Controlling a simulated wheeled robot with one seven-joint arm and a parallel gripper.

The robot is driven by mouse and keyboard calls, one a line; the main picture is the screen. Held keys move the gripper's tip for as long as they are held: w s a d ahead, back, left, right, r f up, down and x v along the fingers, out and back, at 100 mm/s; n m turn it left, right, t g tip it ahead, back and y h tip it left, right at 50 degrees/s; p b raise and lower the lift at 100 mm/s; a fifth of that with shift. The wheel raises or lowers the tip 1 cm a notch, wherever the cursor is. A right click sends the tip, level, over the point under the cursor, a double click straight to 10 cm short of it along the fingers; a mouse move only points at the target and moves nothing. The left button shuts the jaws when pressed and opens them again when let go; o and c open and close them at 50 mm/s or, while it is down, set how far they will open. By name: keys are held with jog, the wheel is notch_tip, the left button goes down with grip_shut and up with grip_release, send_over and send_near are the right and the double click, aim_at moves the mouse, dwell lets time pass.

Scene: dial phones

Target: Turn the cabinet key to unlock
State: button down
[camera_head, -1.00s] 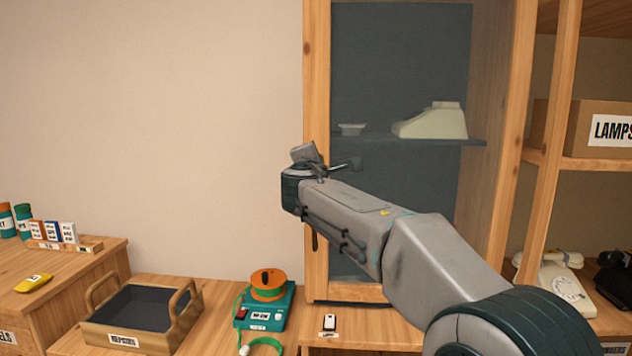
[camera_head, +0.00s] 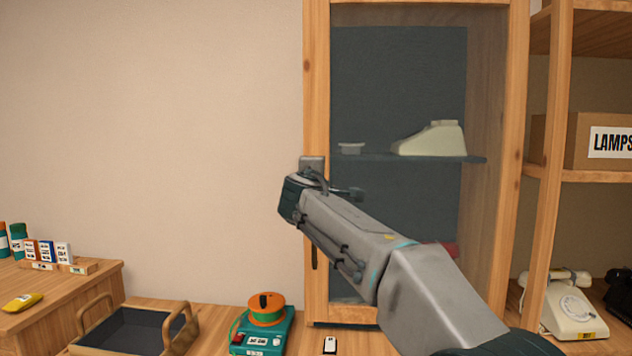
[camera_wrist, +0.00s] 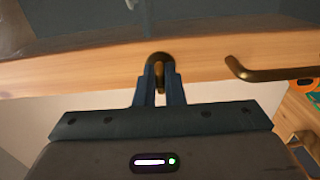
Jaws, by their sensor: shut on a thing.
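The cabinet (camera_head: 317,110) has a pale wooden frame and a glass door, and it stands upright against the wall. The dark brass key (camera_wrist: 160,57) sits at the wooden door edge in the wrist view. My gripper (camera_wrist: 160,70) is shut on the key, with one finger on each side of it. The fingers hide part of the key, and I cannot tell how far it is turned. In the head view my wrist covers the key and the fingertips. The door looks closed.
A dark bar handle (camera_wrist: 275,71) is on the same door frame, to the right of the key in the wrist view. Open shelves (camera_head: 545,200) stand to the right.

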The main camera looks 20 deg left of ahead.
jog(key=c, duration=1.5)
grip_release()
jog(key=b+v, duration=0.3)
jog(key=v, duration=1)
jog(key=shift+s, duration=0.45)
